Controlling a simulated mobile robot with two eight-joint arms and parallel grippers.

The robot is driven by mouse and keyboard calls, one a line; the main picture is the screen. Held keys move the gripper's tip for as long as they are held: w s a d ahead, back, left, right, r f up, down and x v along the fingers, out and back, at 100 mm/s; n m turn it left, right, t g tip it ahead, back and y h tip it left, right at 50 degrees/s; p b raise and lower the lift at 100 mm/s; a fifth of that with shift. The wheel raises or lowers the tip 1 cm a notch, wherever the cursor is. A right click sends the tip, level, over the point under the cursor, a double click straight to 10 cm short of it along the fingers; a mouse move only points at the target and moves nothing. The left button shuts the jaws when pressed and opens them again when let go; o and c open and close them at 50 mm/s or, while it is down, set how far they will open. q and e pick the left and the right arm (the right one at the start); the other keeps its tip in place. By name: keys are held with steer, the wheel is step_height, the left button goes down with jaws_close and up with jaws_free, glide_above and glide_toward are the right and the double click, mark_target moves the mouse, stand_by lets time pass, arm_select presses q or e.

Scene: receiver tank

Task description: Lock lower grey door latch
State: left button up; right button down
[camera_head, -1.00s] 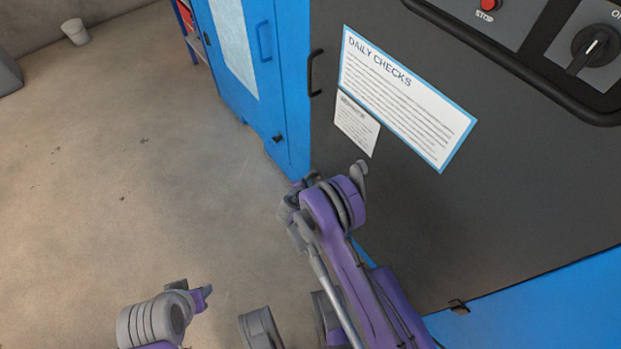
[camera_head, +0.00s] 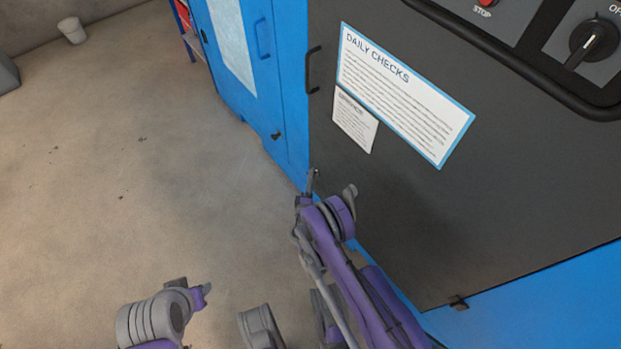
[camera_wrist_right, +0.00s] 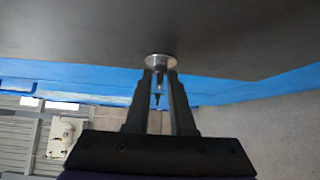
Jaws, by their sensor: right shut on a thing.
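The dark grey door (camera_head: 470,200) fills the right of the head view, with a black handle (camera_head: 313,72) on its left edge. My right gripper (camera_head: 313,178) is at the lower left edge of this door. In the right wrist view, a round metal latch base (camera_wrist_right: 160,60) sits on the dark door surface. My right gripper also shows there (camera_wrist_right: 160,78), its two fingers closed on the latch's narrow part just below the disc. The latch is hidden behind the gripper in the head view, and its turn angle is unclear.
A blue cabinet (camera_head: 285,120) with a small dark latch (camera_head: 276,135) stands left of the grey door. A checks sheet (camera_head: 405,95) and a rotary switch (camera_head: 593,42) are on the grey front. The concrete floor (camera_head: 130,200) at left is mostly clear.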

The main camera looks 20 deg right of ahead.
steer(key=shift+m, duration=0.3)
stand_by(0.4)
steer(key=c, duration=0.9)
jaws_free()
steer(key=shift+c, duration=0.2)
steer(key=shift+f, duration=0.1)
